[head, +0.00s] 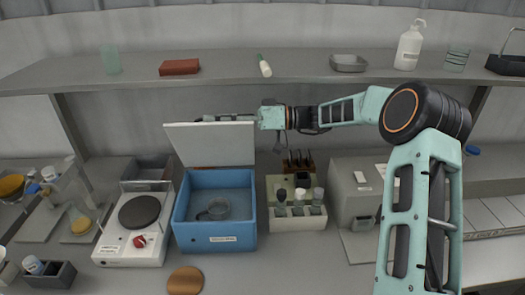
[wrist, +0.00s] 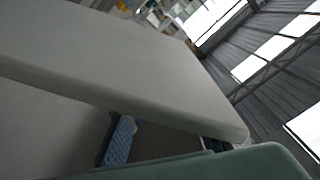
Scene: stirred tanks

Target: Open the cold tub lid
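The cold tub (head: 198,237) is a blue box with a small label on its front. Its pale lid (head: 213,147) stands raised and tilted back at the rear, so the tub is open. In the wrist view the lid (wrist: 120,65) fills much of the picture, with a green part of my gripper along the bottom.
A hotplate (head: 112,247) stands left of the tub, a holder with several bottles (head: 297,222) to the right. A brown disc (head: 185,281) lies in front. A shelf (head: 215,72) with several items runs above my gripper. A grey box (head: 350,190) stands further right.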

